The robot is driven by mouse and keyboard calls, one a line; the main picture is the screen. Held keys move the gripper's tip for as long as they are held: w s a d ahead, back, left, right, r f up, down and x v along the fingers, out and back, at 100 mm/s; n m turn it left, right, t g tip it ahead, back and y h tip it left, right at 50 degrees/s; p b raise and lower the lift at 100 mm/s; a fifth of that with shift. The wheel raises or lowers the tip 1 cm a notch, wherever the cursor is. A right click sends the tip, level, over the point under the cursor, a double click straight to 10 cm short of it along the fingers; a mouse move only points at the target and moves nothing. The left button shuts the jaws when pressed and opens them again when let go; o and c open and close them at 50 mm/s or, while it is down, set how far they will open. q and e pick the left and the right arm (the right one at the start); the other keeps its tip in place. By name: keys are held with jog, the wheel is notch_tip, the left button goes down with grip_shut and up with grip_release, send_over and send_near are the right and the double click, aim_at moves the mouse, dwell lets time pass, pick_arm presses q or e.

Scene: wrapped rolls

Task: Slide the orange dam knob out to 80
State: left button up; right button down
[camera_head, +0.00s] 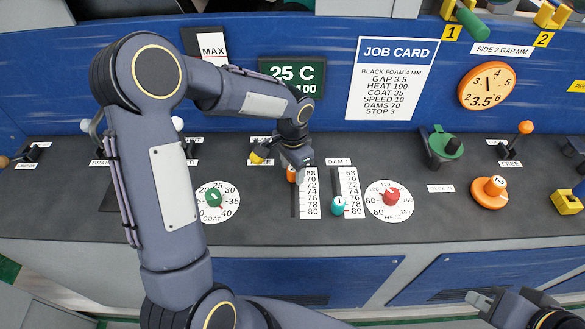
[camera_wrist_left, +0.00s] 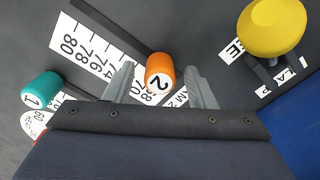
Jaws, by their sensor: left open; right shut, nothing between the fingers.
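The orange dam knob (camera_head: 291,175), marked 2, sits at the 68–70 end of its slot, beside a white scale (camera_head: 310,193) running from 68 down to 80. In the left wrist view the orange knob (camera_wrist_left: 160,76) stands between the two fingers. My left gripper (camera_head: 297,164) is open around it, with a finger on each side and no clear contact visible. In the head view the gripper partly hides the knob's top. My right gripper (camera_head: 483,301) is shut and empty at the bottom right, away from the knob.
A teal knob (camera_head: 338,206), marked 1, stands low on the DAM 1 scale to the right. A red HEAT dial (camera_head: 391,197) and a green COAT dial (camera_head: 213,198) flank the slots. A yellow knob (camera_wrist_left: 271,27) is near the left gripper. The orange slot toward 80 looks clear.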

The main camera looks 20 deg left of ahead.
pick_arm(q)
jog(key=shift+f, duration=0.55)
jog(key=shift+c, duration=0.2)
